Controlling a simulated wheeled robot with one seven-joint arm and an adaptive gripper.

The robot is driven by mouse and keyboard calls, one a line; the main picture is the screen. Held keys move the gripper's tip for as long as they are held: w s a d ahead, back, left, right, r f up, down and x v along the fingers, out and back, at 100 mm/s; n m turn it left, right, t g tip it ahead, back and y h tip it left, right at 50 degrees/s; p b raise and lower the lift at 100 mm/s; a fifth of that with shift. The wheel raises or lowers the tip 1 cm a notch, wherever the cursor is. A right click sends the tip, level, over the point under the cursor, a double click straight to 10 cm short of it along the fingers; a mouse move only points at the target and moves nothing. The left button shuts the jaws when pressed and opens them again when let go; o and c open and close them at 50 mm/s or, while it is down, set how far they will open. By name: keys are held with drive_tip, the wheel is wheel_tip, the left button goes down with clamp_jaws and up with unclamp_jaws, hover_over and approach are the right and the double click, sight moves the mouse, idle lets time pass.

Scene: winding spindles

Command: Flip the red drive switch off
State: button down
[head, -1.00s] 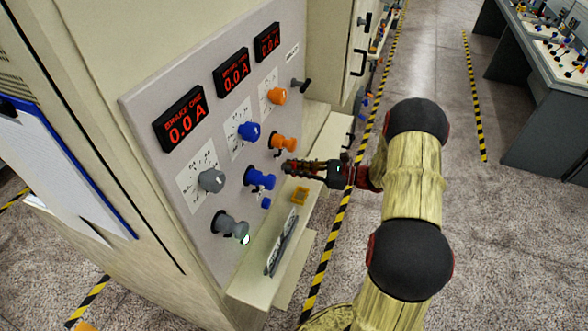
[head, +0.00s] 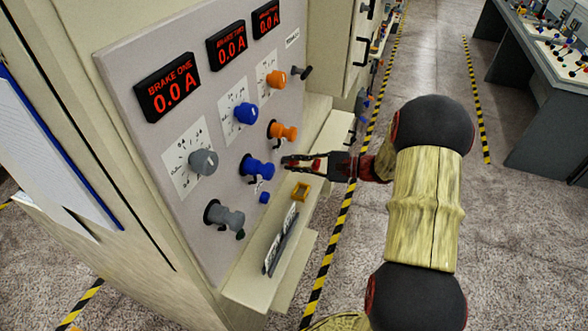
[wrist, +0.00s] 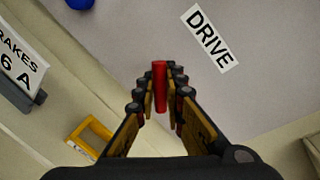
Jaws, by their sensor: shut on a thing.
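The red drive switch (wrist: 160,88) is a slim red lever, seen in the wrist view between my fingertips. My gripper (wrist: 160,93) has its two fingers closed in on the lever from both sides. A white DRIVE label (wrist: 210,39) is on the grey panel (wrist: 262,75), up and right of the lever. In the head view my gripper (head: 287,162) reaches in from the right to the panel's lower right, beside the lower blue knob. There the fingers hide most of the switch.
The panel carries grey (head: 204,162), blue (head: 246,112) and orange (head: 276,78) knobs under red displays reading 0.0 A. A yellow square frame (head: 301,191) and a sign holder (head: 283,240) sit on the ledge below my gripper. Floor to the right is open.

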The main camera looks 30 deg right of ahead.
drive_tip(key=n+b, duration=0.1)
drive_tip(key=b, duration=0.1)
drive_tip(key=n+b, duration=0.2)
drive_tip(key=n+h+b, duration=0.1)
drive_tip(key=b, duration=0.2)
drive_tip(key=shift+f+t, duration=0.3)
drive_tip(key=shift+f, duration=0.05)
drive_tip(key=n+b, duration=0.2)
drive_tip(key=b, duration=0.1)
drive_tip(key=shift+r+h+b, duration=0.1)
drive_tip(key=shift+h+b, duration=0.2)
drive_tip(key=shift+b, duration=0.05)
drive_tip(key=shift+r+n, duration=0.1)
drive_tip(key=shift+n, duration=0.3)
drive_tip(key=c, duration=1.9)
unclamp_jaws()
drive_tip(key=shift+s, duration=0.1)
drive_tip(key=v, duration=1.2)
drive_tip(key=shift+a, duration=0.15)
